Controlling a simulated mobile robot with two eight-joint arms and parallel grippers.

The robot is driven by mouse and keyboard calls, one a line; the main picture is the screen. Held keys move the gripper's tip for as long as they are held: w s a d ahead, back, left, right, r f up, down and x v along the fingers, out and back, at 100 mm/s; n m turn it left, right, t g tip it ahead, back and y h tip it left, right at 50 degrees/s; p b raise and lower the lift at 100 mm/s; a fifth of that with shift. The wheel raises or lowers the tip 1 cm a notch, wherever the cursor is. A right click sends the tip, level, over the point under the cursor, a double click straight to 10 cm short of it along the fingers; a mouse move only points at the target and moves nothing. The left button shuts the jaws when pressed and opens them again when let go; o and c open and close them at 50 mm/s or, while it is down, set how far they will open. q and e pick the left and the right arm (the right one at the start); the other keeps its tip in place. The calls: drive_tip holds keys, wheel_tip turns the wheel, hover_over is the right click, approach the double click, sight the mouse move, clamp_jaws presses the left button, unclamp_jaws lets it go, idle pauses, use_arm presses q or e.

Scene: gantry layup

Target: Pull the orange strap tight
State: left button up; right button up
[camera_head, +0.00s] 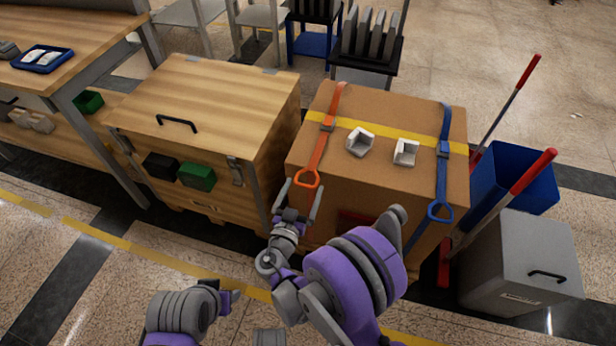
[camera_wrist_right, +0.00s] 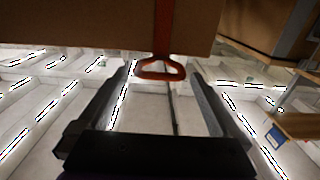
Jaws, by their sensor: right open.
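My right gripper (camera_head: 299,192) is open, with a finger on each side of the ring. In the right wrist view the ring (camera_wrist_right: 160,71) sits between the open fingertips, with gaps to both sides. I cannot tell whether the ring touches a finger.
A blue strap (camera_head: 443,165) with a ring lies on the box's right side. Two white corner pieces (camera_head: 405,152) rest on the box beside a yellow band. A wooden crate (camera_head: 205,110) stands close on the left. A blue bin (camera_head: 510,180) and a grey bin (camera_head: 525,262) stand right.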

approach(315, 158)
drive_tip(key=w, duration=0.2)
drive_tip(key=shift+w+d, duration=0.2)
drive_tip(key=shift+d, duration=0.25)
